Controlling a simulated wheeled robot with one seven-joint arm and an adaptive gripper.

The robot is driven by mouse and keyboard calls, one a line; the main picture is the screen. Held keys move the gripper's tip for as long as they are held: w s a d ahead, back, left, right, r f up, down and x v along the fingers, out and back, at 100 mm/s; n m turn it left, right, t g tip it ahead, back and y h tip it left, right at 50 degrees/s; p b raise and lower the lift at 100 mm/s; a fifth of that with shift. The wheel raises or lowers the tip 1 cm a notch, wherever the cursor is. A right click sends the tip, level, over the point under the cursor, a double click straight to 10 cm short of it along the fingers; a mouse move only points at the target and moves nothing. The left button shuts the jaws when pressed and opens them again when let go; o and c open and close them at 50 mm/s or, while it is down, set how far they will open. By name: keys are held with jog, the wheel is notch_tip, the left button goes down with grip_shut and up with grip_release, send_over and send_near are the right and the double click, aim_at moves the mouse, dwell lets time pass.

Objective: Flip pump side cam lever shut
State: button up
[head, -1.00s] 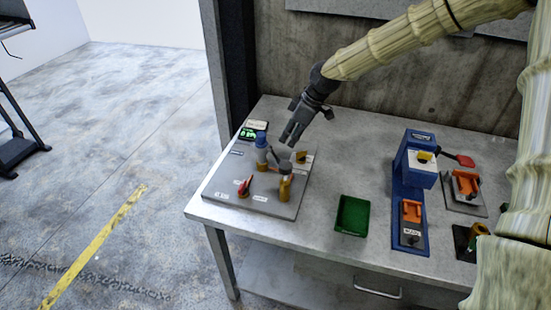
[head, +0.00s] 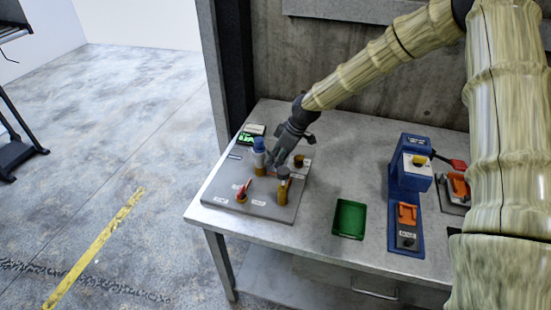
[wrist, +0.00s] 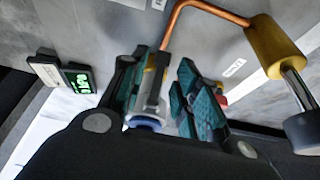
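A grey panel (head: 228,200) on the bench carries the fittings. A blue-capped fitting (head: 259,146) stands at its back left, and a grey-capped brass fitting (head: 283,187) at its front right. A red lever (head: 243,189) rises on a brass base near the front. My gripper (head: 275,160) points down just right of the blue-capped fitting. In the wrist view, the fingers are apart, with a grey, yellow and blue-ended fitting (wrist: 150,95) between them in the picture; I cannot tell if they touch it. Which lever is the pump side one cannot be told; labels are unreadable.
A copper pipe (wrist: 210,10) and brass fitting (wrist: 270,48) lie close beside my fingers. A green-lit display (head: 247,139) is at the panel's back left. A green tray (head: 349,218) and blue fixture (head: 407,190) stand to the right. Bare bench lies between panel and tray.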

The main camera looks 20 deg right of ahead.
jog(key=shift+x, duration=1)
jog(key=shift+c, duration=0.3)
grip_shut()
